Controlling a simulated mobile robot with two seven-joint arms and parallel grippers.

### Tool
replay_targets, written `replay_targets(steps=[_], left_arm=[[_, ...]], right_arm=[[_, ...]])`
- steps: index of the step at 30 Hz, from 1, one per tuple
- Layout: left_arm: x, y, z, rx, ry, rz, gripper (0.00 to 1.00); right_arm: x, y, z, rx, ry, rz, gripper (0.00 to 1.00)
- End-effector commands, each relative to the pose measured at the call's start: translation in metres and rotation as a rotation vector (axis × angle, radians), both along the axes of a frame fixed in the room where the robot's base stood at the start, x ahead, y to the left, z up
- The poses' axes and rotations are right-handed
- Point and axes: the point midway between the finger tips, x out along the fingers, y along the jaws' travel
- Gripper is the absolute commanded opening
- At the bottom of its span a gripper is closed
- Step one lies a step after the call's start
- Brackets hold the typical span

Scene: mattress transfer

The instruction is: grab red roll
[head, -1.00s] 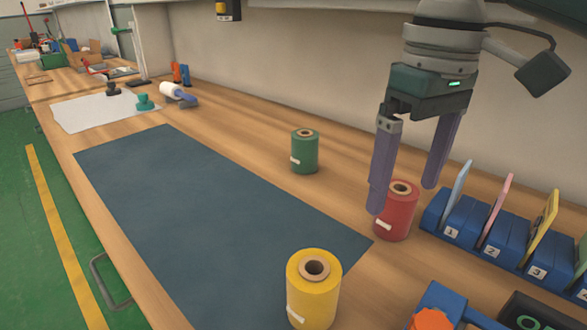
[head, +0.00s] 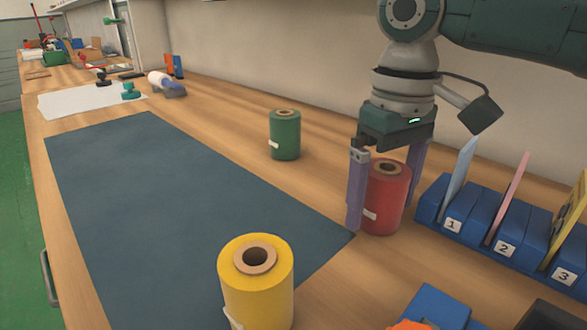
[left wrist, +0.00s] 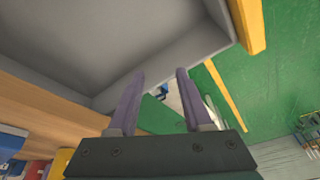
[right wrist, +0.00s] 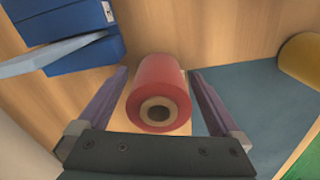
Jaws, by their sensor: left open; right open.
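The red roll (head: 388,200) stands upright on the wooden bench, just off the corner of the dark blue mat. My right gripper (head: 388,200) is open and points down, with one finger on each side of the roll. In the right wrist view the red roll (right wrist: 158,85) sits between the two spread purple fingers (right wrist: 160,100), with visible gaps on both sides. My left gripper (left wrist: 160,90) is open and empty in its own wrist view, away from the roll, near a grey surface and the green floor. It does not show in the head view.
A green roll (head: 285,135) stands behind the mat (head: 160,200), and a yellow roll (head: 257,290) at its front. A blue numbered rack (head: 480,225) with upright panels stands close to the right of the red roll.

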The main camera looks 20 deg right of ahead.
Motion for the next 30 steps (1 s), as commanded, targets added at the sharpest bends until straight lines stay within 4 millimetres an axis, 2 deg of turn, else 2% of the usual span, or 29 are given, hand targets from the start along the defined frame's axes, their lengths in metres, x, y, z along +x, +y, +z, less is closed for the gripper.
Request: replay_targets(steps=[3, 9, 30], left_arm=[[-0.0003, -0.0004, -0.0024, -0.001, 0.001, 0.000, 0.50], [-0.0004, -0.0016, -0.0020, -0.005, 0.002, 0.001, 0.50], [-0.0006, -0.0033, -0.0023, -0.011, 0.003, 0.005, 0.50]], right_arm=[[0.0000, -0.0002, -0.0077, -0.001, 0.000, 0.000, 1.00], [0.0001, -0.0001, -0.0074, 0.000, -0.001, 0.001, 1.00], [0.0001, -0.0001, -0.0071, 0.000, -0.001, 0.001, 0.21]])
